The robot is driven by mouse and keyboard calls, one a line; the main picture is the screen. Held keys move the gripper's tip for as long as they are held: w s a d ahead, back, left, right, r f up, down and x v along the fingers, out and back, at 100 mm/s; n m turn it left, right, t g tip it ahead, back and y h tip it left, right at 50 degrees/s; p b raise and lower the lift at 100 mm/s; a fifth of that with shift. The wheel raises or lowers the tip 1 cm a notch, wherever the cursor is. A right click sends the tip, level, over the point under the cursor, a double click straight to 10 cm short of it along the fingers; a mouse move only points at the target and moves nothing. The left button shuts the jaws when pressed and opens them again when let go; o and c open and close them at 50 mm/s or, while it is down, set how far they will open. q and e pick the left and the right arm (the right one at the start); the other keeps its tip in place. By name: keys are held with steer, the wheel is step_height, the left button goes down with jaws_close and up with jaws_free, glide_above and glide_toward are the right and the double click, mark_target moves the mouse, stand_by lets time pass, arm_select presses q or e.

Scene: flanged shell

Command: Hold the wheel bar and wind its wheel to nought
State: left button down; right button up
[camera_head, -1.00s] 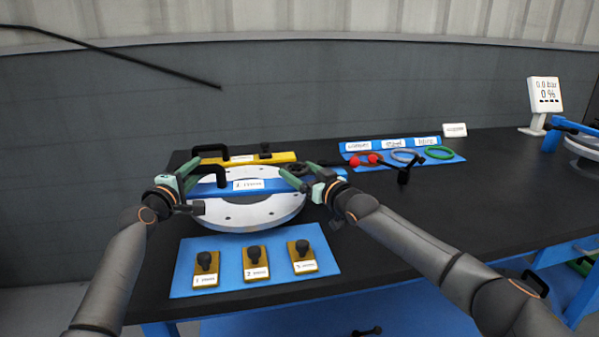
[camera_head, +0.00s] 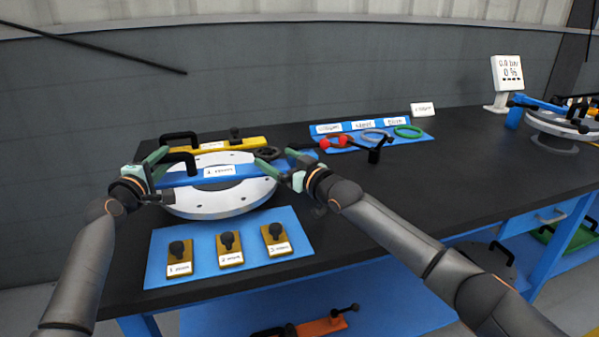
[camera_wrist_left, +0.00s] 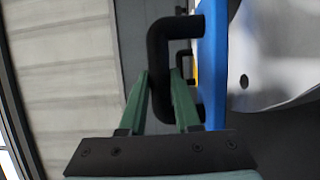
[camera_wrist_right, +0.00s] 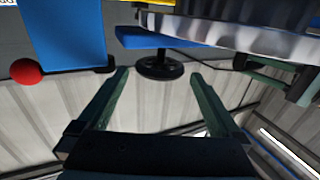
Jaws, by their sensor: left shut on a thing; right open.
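The blue wheel bar (camera_head: 235,171) lies across the white round flange (camera_head: 215,203) on the black bench. My left gripper (camera_head: 163,166) is at its left end, shut on the black bar handle (camera_wrist_left: 160,75), which stands between the green fingers in the left wrist view. The black handwheel (camera_head: 268,153) is at the bar's right end; it also shows in the right wrist view (camera_wrist_right: 160,69). My right gripper (camera_head: 276,171) is open and empty, with the wheel just beyond and between its fingertips in the right wrist view. I cannot read the wheel's setting.
A yellow bar (camera_head: 222,145) with a black handle lies behind the flange. A blue mat (camera_head: 205,242) with several yellow knobbed blocks is in front.

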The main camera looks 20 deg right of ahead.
mark_target(275, 158)
steer(key=v, duration=0.8)
steer(key=shift+s, duration=0.4)
steer(key=shift+d, duration=0.1)
stand_by(0.7)
steer(key=shift+d, duration=0.2)
steer(key=shift+w, duration=0.1)
steer(key=shift+x, duration=5.9)
steer(key=shift+a+f, duration=0.1)
steer(key=shift+a, duration=0.05)
steer(key=shift+c, duration=0.2)
steer(key=c, duration=1.1)
